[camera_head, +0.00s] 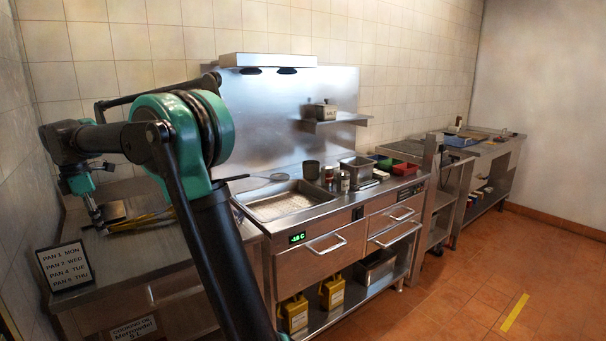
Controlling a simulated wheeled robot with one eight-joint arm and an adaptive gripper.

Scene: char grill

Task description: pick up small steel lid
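My gripper (93,212) hangs at the end of my arm over the left steel counter (180,243), pointing down. Its fingers are small and partly blurred into the counter, so I cannot tell whether they are open or shut. Just right of it lies a small flat dark and grey piece (114,211). I cannot tell whether this is the small steel lid or whether the gripper touches it. Yellow-handled utensils (148,218) lie to its right. My arm hides part of this counter.
A sign with a pan list (63,268) stands at the counter's front left. Right of my arm is a steel station with a shallow pan (287,203), a dark pot (312,170) and a steel container (357,168). Yellow containers (333,292) stand below. The floor at right is clear.

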